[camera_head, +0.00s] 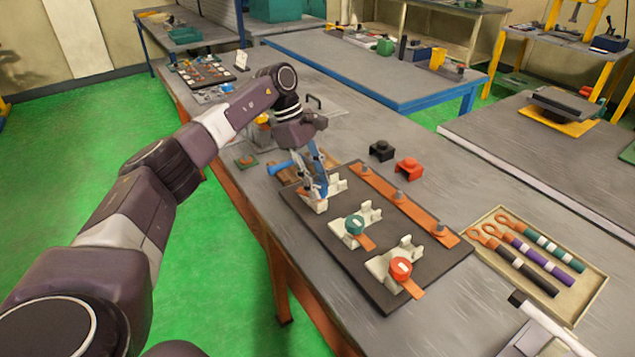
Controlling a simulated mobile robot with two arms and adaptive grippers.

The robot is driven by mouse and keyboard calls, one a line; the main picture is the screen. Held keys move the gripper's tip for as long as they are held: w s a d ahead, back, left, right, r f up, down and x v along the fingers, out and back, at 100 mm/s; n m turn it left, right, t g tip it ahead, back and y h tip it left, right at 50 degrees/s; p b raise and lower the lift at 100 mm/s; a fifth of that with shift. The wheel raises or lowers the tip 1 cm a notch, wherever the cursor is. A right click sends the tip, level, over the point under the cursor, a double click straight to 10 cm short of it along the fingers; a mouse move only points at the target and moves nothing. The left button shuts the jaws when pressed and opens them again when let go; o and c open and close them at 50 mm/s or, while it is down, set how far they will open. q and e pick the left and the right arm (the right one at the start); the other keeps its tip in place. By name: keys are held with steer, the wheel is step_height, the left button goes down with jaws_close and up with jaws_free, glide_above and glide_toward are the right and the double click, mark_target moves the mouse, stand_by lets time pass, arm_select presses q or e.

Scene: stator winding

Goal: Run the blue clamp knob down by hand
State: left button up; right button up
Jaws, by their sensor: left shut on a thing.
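My left gripper (318,193) reaches down from the left onto the far clamp on the dark board. It is shut on the blue clamp knob, which the fingers mostly hide; I cannot tell its height. The cream clamp block (337,185) shows beside the fingers. A blue handle-like part (280,167) sticks out to the left of the fingers. The same board (372,287) carries a clamp with a green knob (354,225) in the middle and one with a red knob (400,268) nearest me. My right gripper is not in view.
An orange bar (380,186) with several bolts runs along the board's right side. A black block (382,151) and a red block (408,168) stand behind it. A tan tray (578,304) holds lugged cables at right.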

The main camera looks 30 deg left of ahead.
mark_target(300, 190)
arm_select(q)
steer(key=shift+w+a+r, duration=0.1)
steer(key=shift+w+r, duration=0.1)
steer(key=shift+r, duration=0.2)
steer(key=o, duration=1)
steer(key=shift+o, duration=0.8)
steer(key=shift+s+f, duration=0.15)
steer(key=v, duration=1.2)
steer(key=shift+s, duration=0.15)
